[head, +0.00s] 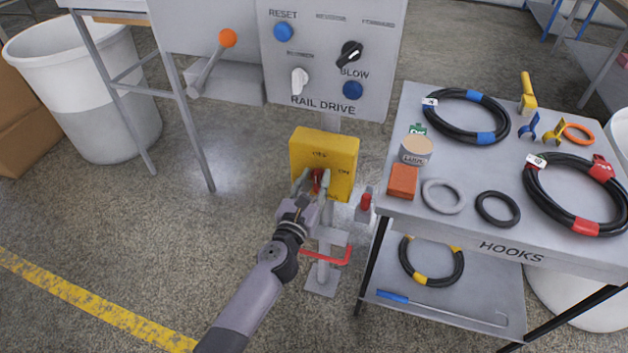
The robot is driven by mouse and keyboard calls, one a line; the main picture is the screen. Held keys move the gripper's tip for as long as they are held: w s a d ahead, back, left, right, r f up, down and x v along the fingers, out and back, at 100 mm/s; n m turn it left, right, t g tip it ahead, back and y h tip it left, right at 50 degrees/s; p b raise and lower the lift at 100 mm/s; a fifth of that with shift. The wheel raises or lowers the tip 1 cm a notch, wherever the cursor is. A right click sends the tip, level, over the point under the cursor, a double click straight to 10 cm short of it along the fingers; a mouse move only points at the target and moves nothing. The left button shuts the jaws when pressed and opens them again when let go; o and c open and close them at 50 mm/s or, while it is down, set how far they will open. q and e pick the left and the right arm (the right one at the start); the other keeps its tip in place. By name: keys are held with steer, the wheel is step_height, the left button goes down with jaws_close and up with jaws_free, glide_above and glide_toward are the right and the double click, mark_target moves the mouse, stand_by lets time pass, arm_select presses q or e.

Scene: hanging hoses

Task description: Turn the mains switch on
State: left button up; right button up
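The mains switch is a yellow box (341,150) on a post below the rail drive panel, with small dark labels at its top and right that are hard to read. A red switch handle (317,180) shows on its front face. My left gripper (314,184) reaches up to the box from below. Its two fingers stand apart, one on each side of the red handle. Whether they touch or grip it is not clear. The gripper hides part of the handle, so its exact angle is hard to tell. My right gripper is not in view.
The grey rail drive panel (325,85) with knobs and blue buttons stands above. An orange-knobbed lever (228,38) is at its left. A hook table (470,225) with hoses, rings and clamps stands close at the right. A red-topped item (365,203) stands beside the box.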

arm_select(q)
steer(key=c, duration=0.7)
jaws_close()
steer(key=m, duration=0.1)
steer(key=m+p, duration=0.1)
steer(key=m, duration=0.1)
steer(key=shift+s+d+m, duration=0.15)
steer(key=shift+d+m, duration=0.15)
steer(key=shift+d, duration=0.1)
steer(key=shift+s+d+f+m+p, duration=0.1)
steer(key=shift+d+f+m+p, duration=0.05)
steer(key=shift+m, duration=0.7)
steer(key=shift+d+f+m+p, duration=0.15)
steer(key=shift+m, duration=0.75)
steer(key=shift+s+d+f+m+p, duration=0.1)
steer(key=shift+d+f+m+p, duration=0.05)
steer(key=shift+m, duration=0.7)
